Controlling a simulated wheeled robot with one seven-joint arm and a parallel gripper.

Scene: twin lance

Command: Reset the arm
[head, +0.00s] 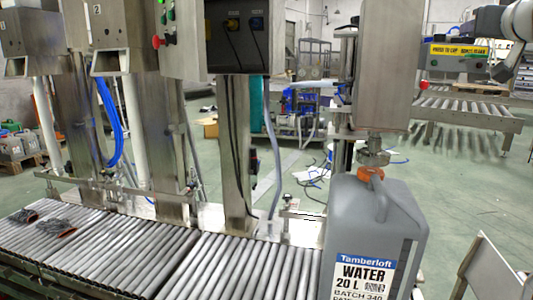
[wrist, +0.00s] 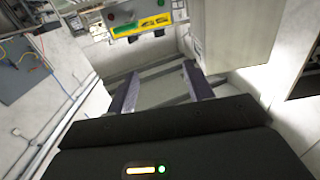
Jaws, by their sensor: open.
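My gripper (wrist: 160,68) shows in the wrist view with its two dark fingers spread wide apart. Nothing is between the fingers. Beyond them are a pale surface and a yellow-labelled control box (wrist: 140,27). The gripper's fingers cannot be made out in the head view.
A grey jerrycan (head: 372,225) with an orange cap and a "WATER 20 L" label stands upright at the right end of a roller conveyor (head: 150,262). Filling-machine columns (head: 235,150) rise behind the conveyor. Another roller conveyor (head: 455,105) stands at the back right. Green floor between is partly clear.

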